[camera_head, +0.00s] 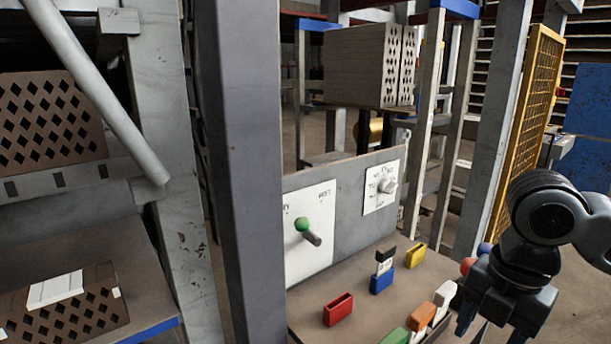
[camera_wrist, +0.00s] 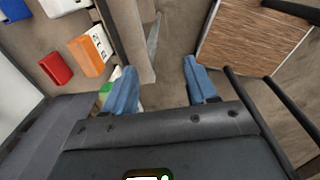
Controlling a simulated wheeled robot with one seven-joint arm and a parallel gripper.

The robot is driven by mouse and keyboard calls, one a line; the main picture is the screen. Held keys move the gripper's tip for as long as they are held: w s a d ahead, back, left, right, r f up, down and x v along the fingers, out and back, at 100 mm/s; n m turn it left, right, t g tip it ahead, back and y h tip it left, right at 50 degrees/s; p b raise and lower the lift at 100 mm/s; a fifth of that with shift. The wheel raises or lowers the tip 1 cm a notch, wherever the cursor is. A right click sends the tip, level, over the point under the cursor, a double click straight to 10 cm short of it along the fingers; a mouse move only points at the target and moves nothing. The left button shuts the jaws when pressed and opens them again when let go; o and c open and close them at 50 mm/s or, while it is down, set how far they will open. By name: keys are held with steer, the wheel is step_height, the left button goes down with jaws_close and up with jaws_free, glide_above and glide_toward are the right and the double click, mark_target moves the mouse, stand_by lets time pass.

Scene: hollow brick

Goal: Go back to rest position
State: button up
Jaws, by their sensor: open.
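My gripper (camera_wrist: 160,82) is open in the wrist view, its two blue fingers apart with nothing between them but the panel's edge and the floor below. In the head view my dark gripper (camera_head: 483,325) hangs at the lower right, by the right edge of the control panel (camera_head: 350,285). Its fingertips are cut off by the bottom of the picture.
The panel carries a red block (camera_head: 338,310), blue block (camera_head: 382,280), yellow block (camera_head: 416,256), orange block (camera_head: 422,317) and green block (camera_head: 396,336).

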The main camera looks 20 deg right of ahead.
steer(key=w+a+r+m+t+y, duration=0.3)
steer(key=a+r+m+t, duration=0.15)
steer(key=a, duration=0.45)
steer(key=w+a+r+m+t+y, duration=0.3)
steer(key=a+m+t+y, duration=0.15)
steer(key=a, duration=0.55)
steer(key=w+a+r+m+t+y, duration=0.3)
steer(key=w+a+r+t, duration=0.15)
steer(key=a, duration=0.45)
steer(key=s+d+f+m+t+h, duration=0.1)
steer(key=s+d+f+m+h, duration=0.2)
steer(key=s+f+m+h, duration=0.4)
steer(key=s+d+f+m+t+h, duration=0.1)
steer(key=s+d+f+m+h, duration=0.25)
steer(key=s+f+m, duration=0.6)
steer(key=s+d+n, duration=0.3)
steer(key=s+d, duration=0.1)
steer(key=s, duration=0.6)
steer(key=s+d+n+g, duration=0.1)
steer(key=s+d+n, duration=0.2)
steer(key=s, duration=0.8)
steer(key=shift+s+d, duration=0.15)
steer(key=shift+d, duration=0.75)
